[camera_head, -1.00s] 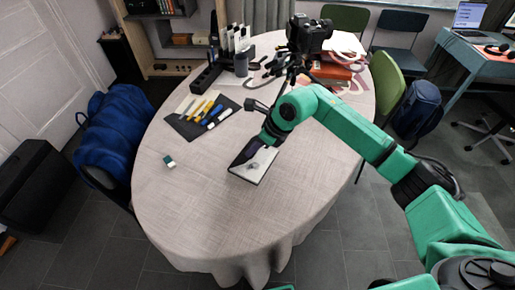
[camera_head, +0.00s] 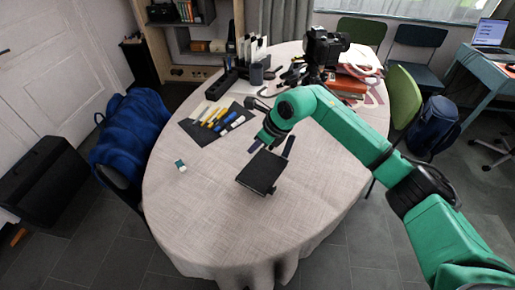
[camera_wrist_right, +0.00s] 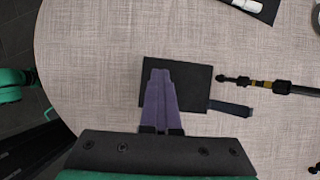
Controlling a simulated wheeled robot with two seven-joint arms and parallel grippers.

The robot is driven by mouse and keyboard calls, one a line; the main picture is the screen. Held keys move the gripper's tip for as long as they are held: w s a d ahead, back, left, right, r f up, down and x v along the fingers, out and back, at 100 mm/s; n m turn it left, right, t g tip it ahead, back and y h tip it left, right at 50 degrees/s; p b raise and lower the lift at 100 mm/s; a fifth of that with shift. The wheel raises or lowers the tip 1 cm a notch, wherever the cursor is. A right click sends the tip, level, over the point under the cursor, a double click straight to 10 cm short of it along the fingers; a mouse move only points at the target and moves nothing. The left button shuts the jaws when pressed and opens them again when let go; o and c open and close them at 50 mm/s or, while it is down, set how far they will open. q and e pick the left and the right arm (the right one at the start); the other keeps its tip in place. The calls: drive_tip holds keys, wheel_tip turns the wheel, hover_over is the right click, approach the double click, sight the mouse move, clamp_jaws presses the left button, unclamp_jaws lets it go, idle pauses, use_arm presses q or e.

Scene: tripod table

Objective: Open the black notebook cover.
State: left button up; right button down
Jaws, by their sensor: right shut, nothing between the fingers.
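The black notebook (camera_head: 262,172) lies on the table in the head view, with a plain black face upward. It also shows in the right wrist view (camera_wrist_right: 190,87). My right gripper (camera_head: 254,147) is shut and empty at its far-left side. In the right wrist view, the purple fingers (camera_wrist_right: 160,75) are together and overlap the notebook in the picture. Whether they touch it I cannot tell. A dark strip (camera_head: 288,146) lies at the notebook's far-right corner, also in the wrist view (camera_wrist_right: 230,108). My left gripper is not in view.
A dark mat (camera_head: 193,129) with several pens lies at the left. A small green-and-white block (camera_head: 180,166) is near the left edge. A camera on a tripod (camera_head: 322,47) stands at the back. The cloth in front of the notebook is clear.

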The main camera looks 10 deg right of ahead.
drive_tip(key=w+a+f+b, duration=0.3)
drive_tip(key=w+a+b, duration=0.4)
drive_tip(key=a, duration=0.4)
drive_tip(key=shift+w, duration=0.85)
idle(1.5)
drive_tip(key=c, duration=1.2)
unclamp_jaws()
drive_tip(key=shift+f, duration=0.1)
drive_tip(key=shift+o, duration=0.2)
